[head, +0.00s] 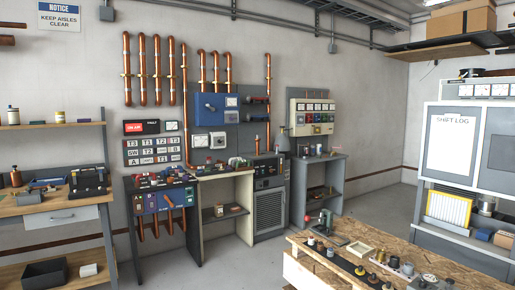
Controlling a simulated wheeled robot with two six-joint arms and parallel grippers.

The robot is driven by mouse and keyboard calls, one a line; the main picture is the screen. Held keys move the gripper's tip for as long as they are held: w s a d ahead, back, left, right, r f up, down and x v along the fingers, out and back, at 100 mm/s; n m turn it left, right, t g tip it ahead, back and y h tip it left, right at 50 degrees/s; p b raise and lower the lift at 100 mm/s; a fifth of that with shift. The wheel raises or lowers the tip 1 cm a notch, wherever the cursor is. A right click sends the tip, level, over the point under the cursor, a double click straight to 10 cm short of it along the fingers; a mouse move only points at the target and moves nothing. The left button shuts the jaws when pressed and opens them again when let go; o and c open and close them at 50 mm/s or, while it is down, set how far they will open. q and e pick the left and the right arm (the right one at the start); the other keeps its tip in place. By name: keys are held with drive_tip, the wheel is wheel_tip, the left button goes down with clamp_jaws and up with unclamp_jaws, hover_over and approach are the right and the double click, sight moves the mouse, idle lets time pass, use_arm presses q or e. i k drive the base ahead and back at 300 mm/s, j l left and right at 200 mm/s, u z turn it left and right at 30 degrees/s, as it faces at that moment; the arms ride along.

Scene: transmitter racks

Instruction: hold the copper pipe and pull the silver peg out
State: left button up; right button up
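Several upright copper pipes (127,68) run along the back wall, some joined by bends. A longer single copper pipe (268,100) runs down the wall right of the blue box. More copper pipe ends (140,228) hang below the blue panel at the left cabinet. Which pipe the task means I cannot tell. I cannot make out a silver peg for sure; the small parts are too small at this distance. Neither of my grippers shows in the head view.
A wooden-topped bench (322,268) with several small parts stands at the front right. A shelf bench (60,206) is at the left. A rack with a white shift log board (452,141) stands at the right. Grey floor (235,262) is clear between them.

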sight(258, 147)
drive_tip(key=i+l+u, duration=0.1)
drive_tip(key=i, duration=0.4)
drive_tip(key=i+l+u, duration=0.1)
drive_tip(key=i, duration=0.35)
drive_tip(key=i+l+u, duration=0.1)
drive_tip(key=i+l, duration=0.15)
drive_tip(key=i, duration=0.25)
drive_tip(key=i+l+u, duration=0.1)
drive_tip(key=i, duration=0.35)
drive_tip(key=i+l+u, duration=0.15)
drive_tip(key=i+u, duration=0.35)
drive_tip(key=i, duration=1.2)
drive_tip(key=i+l+z, duration=0.1)
drive_tip(key=i+z, duration=0.3)
drive_tip(key=i, duration=0.15)
drive_tip(key=i+j+z, duration=0.1)
drive_tip(key=i+z, duration=0.3)
drive_tip(key=i, duration=0.2)
drive_tip(key=i+j+z, duration=0.4)
drive_tip(key=i, duration=0.15)
drive_tip(key=i+l+z, duration=0.2)
drive_tip(key=i+z, duration=0.8)
drive_tip(key=i, duration=0.15)
